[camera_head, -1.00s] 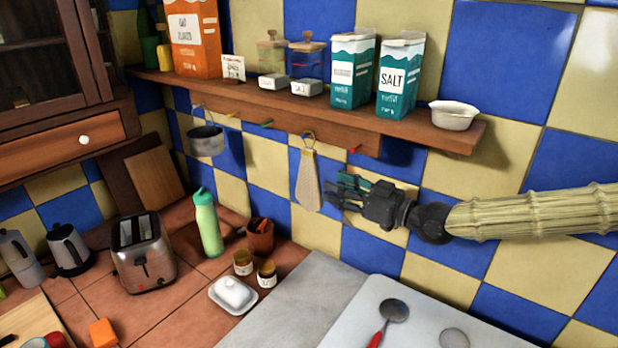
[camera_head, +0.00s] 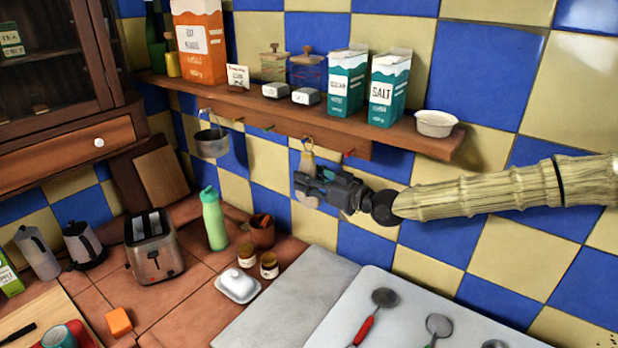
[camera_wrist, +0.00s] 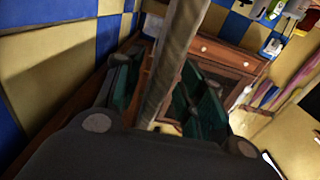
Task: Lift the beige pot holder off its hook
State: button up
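The beige pot holder (camera_head: 308,160) hangs by its loop from a hook under the wall shelf (camera_head: 300,114). Its upper part shows above my gripper (camera_head: 309,188), which hides part of the lower body. In the wrist view the pot holder (camera_wrist: 174,55) appears nearly edge-on as a tan strip running between my two green-padded fingers (camera_wrist: 165,98). The fingers are apart, one on each side of it, with a visible gap on the left. I cannot tell whether the right finger touches it.
A small pot (camera_head: 211,143) hangs left of the pot holder. Cartons and jars stand on the shelf, with a white bowl (camera_head: 436,123) at its right end. The tiled wall is close behind my gripper. Below are a green bottle (camera_head: 214,218) and a grey slab (camera_head: 290,300).

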jog(key=shift+w+a+f, duration=0.1)
jog(key=shift+w+f, duration=0.25)
jog(key=shift+w, duration=0.2)
jog(key=shift+s+r, duration=0.3)
jog(key=shift+s, duration=0.1)
jog(key=shift+c, duration=0.4)
jog(key=shift+s, duration=0.1)
jog(key=c, duration=0.3)
jog(key=shift+w+f, duration=0.15)
jog(key=shift+w, duration=0.1)
grip_shut()
jog(key=shift+s, duration=0.1)
jog(key=shift+r+b, duration=0.55)
jog(key=shift+b, duration=0.2)
jog(key=s+a+b, duration=0.6)
jog(key=s+a, duration=0.4)
jog(key=s, duration=0.4)
jog(key=shift+s+a+r+b, duration=0.25)
jog(key=shift+s+b, duration=0.05)
jog(key=shift+b, duration=0.05)
